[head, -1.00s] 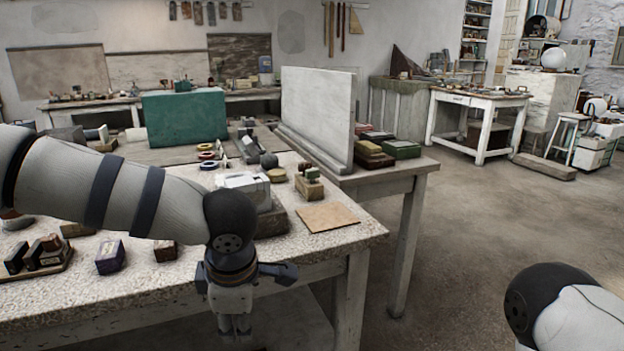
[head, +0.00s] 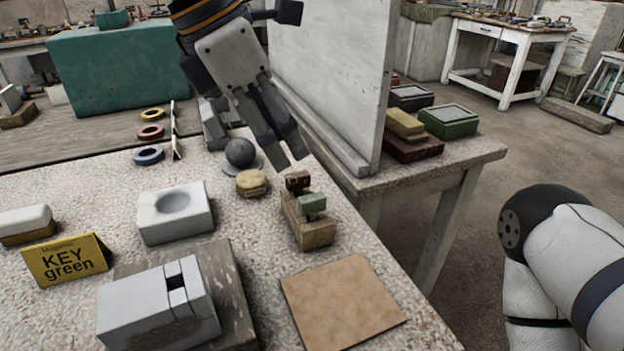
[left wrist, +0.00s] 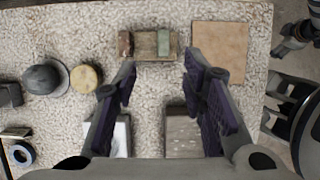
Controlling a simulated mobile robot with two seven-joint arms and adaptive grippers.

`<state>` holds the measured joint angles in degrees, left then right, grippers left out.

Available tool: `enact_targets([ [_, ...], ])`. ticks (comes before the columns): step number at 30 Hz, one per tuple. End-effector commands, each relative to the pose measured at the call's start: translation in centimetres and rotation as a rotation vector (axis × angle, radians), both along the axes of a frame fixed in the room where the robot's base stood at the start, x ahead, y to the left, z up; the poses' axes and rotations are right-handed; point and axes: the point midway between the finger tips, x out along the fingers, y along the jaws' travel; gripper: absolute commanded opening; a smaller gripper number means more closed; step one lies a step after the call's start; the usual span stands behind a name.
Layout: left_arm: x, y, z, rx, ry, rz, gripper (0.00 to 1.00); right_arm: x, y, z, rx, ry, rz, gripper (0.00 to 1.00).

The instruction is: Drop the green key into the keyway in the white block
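The green key (head: 312,203) sits in a small wooden stand (head: 312,232), at the end nearer me, beside a brown piece (head: 297,181). In the left wrist view the green key (left wrist: 164,42) is beyond my fingertips. The white block (head: 158,308) with the dark keyway slot in its top lies on a grey board at the front. My left gripper (head: 284,150) hangs above the table behind the stand; in the wrist view its fingers (left wrist: 163,82) are wide apart and empty. My right arm shows at the right; a dark part at the wrist view's upper right may be its gripper.
A tan square sheet (head: 342,303) lies in front of the stand. A yellow "KEY green" sign (head: 66,261), a white hollowed block (head: 175,212), a yellow disc (head: 252,182) and a grey ball (head: 240,153) stand nearby. A tall white panel (head: 335,75) rises behind.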

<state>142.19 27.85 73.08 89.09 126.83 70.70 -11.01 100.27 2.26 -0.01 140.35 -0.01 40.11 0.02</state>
Motion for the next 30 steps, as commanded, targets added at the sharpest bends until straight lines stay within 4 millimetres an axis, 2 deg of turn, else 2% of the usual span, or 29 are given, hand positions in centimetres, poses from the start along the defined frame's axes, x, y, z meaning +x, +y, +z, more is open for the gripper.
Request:
enact_targets([
  [1, 0.1, -0.4, -1.5, 0.004, 0.010, -0.003, 0.38, -0.3, 0.0, -0.2, 0.000, 0.011, 0.000, 0.78],
  [3, 0.4, -1.0, -3.1, 0.003, 0.010, -0.001, 0.38, -0.6, 0.0, -0.4, 0.000, 0.018, 0.000, 0.78],
  [6, 0.7, -1.7, -4.9, 0.003, 0.008, -0.003, 0.38, -0.7, 0.0, -0.6, 0.000, 0.024, 0.000, 0.78],
  [11, 1.0, -2.4, -6.7, 0.003, 0.008, -0.001, 0.38, -0.8, 0.0, -0.7, 0.000, 0.028, 0.000, 0.78],
  [15, 1.6, -3.3, -9.3, 0.004, 0.007, -0.002, 0.38, -1.0, 0.0, -0.9, 0.000, 0.034, 0.001, 0.78],
  [19, 1.8, -3.8, -10.4, 0.002, 0.004, 0.000, 0.38, -1.1, 0.0, -1.0, 0.000, 0.036, 0.001, 0.78],
  [25, 1.9, -3.8, -10.4, 0.001, 0.002, 0.000, 0.38, -1.0, 0.0, -1.0, 0.000, 0.035, 0.001, 0.78],
  [30, 1.9, -3.8, -10.4, 0.001, 0.002, 0.000, 0.00, -1.0, 0.0, -1.0, 0.000, 0.035, 0.001, 0.78],
])
